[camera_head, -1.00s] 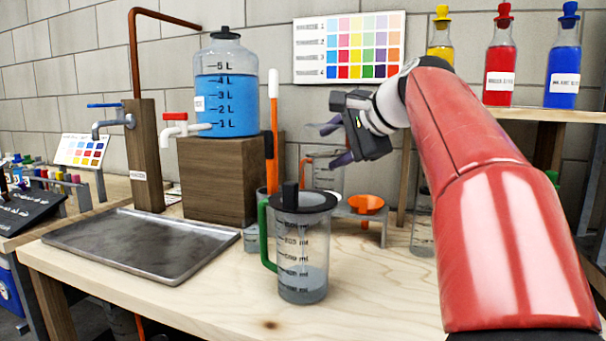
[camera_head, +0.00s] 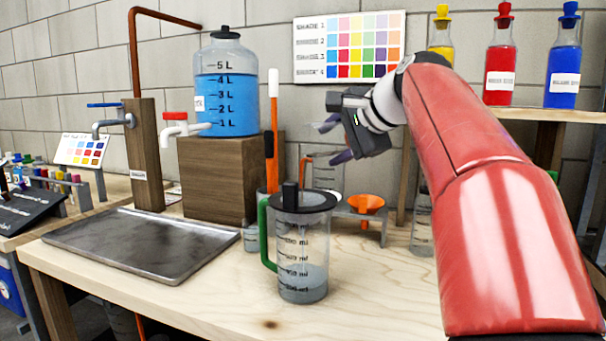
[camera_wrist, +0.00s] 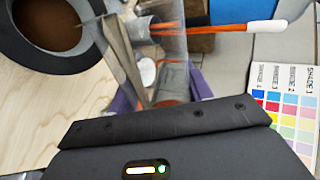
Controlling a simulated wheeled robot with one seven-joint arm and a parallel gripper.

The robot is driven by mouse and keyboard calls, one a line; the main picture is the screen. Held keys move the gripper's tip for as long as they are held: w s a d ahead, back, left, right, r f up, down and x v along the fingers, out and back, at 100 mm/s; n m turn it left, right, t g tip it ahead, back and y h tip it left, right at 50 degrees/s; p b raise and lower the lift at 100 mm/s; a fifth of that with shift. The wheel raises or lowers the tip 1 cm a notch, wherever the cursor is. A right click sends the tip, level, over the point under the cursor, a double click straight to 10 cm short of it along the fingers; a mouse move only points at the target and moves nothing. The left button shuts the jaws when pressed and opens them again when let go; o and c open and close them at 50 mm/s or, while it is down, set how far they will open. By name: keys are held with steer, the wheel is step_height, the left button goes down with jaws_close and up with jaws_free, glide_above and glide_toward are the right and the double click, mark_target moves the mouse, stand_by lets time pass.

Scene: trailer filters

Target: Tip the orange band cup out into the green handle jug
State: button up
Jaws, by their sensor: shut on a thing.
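The green handle jug (camera_head: 302,262) stands upright on the bench in the head view, clear with a dark rim and some clear liquid low inside. A dark round rim (camera_wrist: 85,48), likely the jug's, shows at the upper left of the wrist view. My gripper (camera_head: 331,141) is above and behind the jug, to its right, with purple fingers. In the wrist view my gripper (camera_wrist: 162,92) is shut on a clear cup (camera_wrist: 165,45), seemingly the orange band cup. Its band, tilt and contents are hard to make out.
An orange-handled measuring jug (camera_head: 323,174) and an orange funnel on a stand (camera_head: 366,204) are behind the green handle jug. A metal tray (camera_head: 140,245) lies left. A wooden block (camera_head: 225,180) bears the blue-filled tank (camera_head: 227,100). The bench front is clear.

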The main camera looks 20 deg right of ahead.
steer(key=shift+s+a+r+n+t+h, duration=0.1)
steer(key=shift+a+r+n+t+h, duration=0.15)
steer(key=shift+r+n+h, duration=0.35)
steer(key=shift+s+a+r+n+t+h, duration=0.15)
steer(key=shift+a+r+n+h, duration=0.15)
steer(key=shift+r+n+h, duration=0.25)
stand_by(2.2)
steer(key=shift+s+a+r+n+t+h+b, duration=0.25)
steer(key=shift+a+r+n+t+h+b, duration=0.4)
steer(key=shift+a+r+n+h, duration=0.55)
stand_by(3.0)
